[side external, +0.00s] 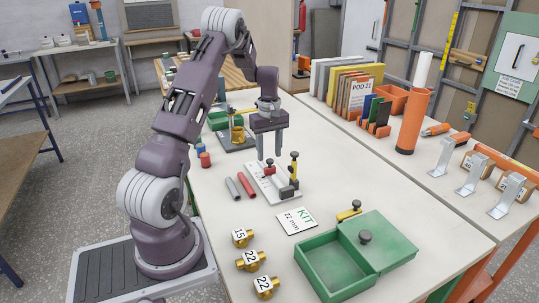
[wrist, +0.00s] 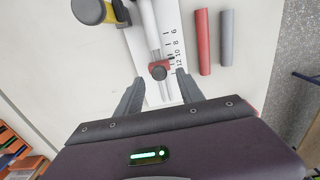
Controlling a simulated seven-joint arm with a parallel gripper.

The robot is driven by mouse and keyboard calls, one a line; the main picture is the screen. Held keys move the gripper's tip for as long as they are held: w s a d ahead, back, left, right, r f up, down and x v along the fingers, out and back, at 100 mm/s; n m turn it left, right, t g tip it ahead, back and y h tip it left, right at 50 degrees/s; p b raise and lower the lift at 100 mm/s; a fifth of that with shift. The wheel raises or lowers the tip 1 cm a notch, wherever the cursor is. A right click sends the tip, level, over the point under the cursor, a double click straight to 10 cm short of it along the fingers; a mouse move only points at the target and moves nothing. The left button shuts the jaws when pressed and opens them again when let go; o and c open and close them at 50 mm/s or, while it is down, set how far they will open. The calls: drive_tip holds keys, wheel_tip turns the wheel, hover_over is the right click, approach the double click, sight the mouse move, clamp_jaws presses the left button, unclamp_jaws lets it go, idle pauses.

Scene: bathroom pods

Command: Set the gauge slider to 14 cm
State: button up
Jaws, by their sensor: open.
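The gauge is a white plate (side external: 262,187) with a pale rail and a printed scale, lying on the bench below my gripper. The slider also shows in the side view (side external: 268,170). My gripper (side external: 272,157) is open and points down over the gauge. In the wrist view its fingers (wrist: 159,80) lie either side of the knob.
A KIT card (side external: 297,221), green box (side external: 330,275) and numbered brass fittings (side external: 250,260) are nearer the camera.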

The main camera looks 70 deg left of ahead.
drive_tip(key=shift+f, duration=0.7)
clamp_jaws()
idle(0.9)
